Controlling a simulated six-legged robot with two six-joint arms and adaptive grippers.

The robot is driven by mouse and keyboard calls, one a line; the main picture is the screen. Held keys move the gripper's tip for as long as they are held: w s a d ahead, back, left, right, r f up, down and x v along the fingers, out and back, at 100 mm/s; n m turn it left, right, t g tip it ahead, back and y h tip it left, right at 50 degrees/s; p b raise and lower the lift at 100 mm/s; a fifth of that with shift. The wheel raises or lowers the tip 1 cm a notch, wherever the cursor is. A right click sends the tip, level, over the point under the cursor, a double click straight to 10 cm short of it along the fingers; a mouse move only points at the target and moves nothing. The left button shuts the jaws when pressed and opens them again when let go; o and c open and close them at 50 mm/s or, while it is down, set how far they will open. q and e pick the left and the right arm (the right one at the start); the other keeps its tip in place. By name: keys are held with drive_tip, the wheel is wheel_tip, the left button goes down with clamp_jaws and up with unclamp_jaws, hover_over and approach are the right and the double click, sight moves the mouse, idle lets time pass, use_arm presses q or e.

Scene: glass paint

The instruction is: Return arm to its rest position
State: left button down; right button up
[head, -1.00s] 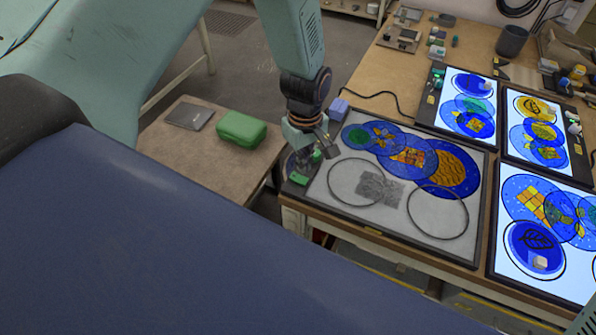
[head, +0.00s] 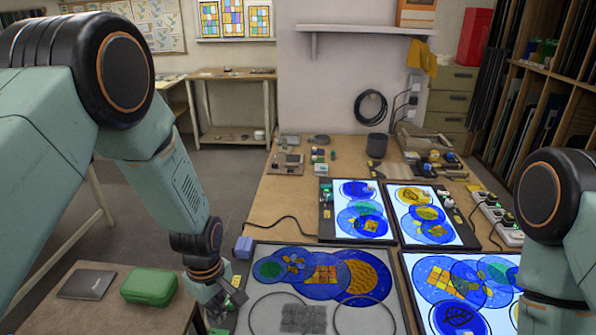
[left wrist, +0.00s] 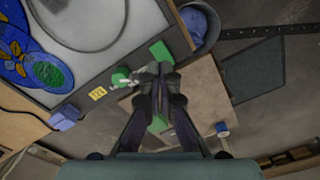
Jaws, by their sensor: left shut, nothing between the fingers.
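My left gripper (head: 228,302) is shut and empty. In the head view it hangs pointing down at the left edge of the unlit grey panel (head: 262,322), which carries overlapping blue painted circles and black rings. In the left wrist view its two dark fingers (left wrist: 160,72) meet over the gap between the bench edge and the low side table. A green block (left wrist: 160,50) and a round green piece (left wrist: 121,76) lie on the panel frame near the fingertips. My right arm stands at the right edge of the head view; its gripper is out of frame.
Lit panels (head: 345,240) with painted circles cover the bench right of the grey panel. A small blue-violet block (head: 243,247) stands at the panel's back left corner. A low table (head: 98,318) at left holds a green case (head: 149,287) and a dark flat tablet (head: 87,284). Floor is free behind it.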

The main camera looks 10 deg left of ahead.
use_arm(q)
drive_tip(key=s+f+m, duration=0.4)
drive_tip(key=s+m, duration=0.2)
drive_tip(key=s, duration=0.8)
drive_tip(key=s+f+m, duration=0.4)
drive_tip(key=s+m, duration=0.1)
drive_tip(key=s, duration=0.9)
wheel_tip(320, 180, down, 22)
drive_tip(key=m+b, duration=0.1)
drive_tip(key=b, duration=2.1)
drive_tip(key=shift+f, duration=0.15)
